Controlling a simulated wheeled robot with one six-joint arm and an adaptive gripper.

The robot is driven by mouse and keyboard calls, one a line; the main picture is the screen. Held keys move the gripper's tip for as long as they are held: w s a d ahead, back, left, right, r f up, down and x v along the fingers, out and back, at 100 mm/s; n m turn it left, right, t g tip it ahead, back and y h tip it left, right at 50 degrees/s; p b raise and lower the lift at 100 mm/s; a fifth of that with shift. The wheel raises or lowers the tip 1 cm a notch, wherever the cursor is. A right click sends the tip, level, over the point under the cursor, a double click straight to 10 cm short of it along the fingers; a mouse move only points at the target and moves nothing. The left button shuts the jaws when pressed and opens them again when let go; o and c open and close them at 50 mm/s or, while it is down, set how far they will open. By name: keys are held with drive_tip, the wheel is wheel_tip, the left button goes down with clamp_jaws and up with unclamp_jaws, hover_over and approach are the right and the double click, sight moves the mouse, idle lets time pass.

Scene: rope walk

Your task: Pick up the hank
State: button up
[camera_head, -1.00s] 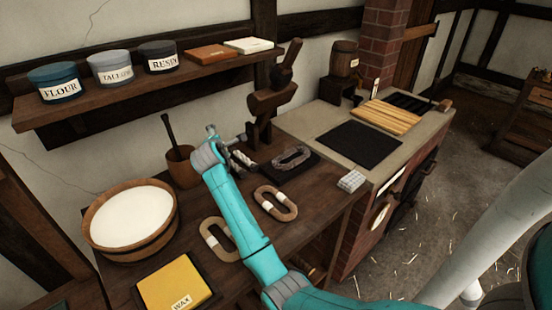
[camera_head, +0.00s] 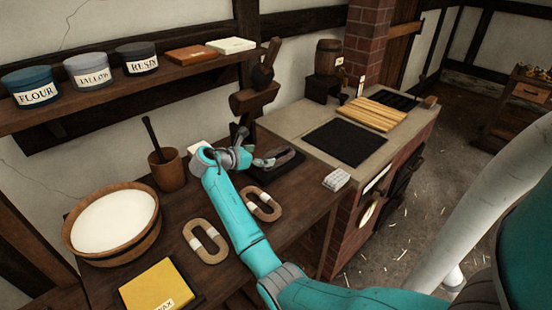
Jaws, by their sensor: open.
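A grey looped hank (camera_head: 287,157) lies on a dark flat tray (camera_head: 262,178) near the back right of the wooden workbench. Two tan hanks with white bands lie nearer the front: one (camera_head: 206,242) beside my forearm's left, one (camera_head: 264,204) to its right. My gripper (camera_head: 258,161) is open, at the left end of the grey hank and low over the tray. My wrist hides part of the tray, and I cannot tell whether the fingers touch the hank.
A wooden tub of white stuff (camera_head: 112,220), a mortar (camera_head: 167,172) and a yellow wax block (camera_head: 158,287) stand at the left. A dark wooden stand (camera_head: 255,98) rises behind the tray. A small pale block (camera_head: 337,179) lies at the stove top's corner.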

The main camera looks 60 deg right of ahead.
sight(277, 155)
drive_tip(key=x, duration=0.8)
drive_tip(key=shift+d+f, duration=0.15)
drive_tip(key=shift+f, duration=0.3)
drive_tip(key=shift+s, duration=0.1)
drive_tip(key=c, duration=1.2)
wheel_tip(277, 155, up, 10)
drive_tip(key=shift+r, duration=0.1)
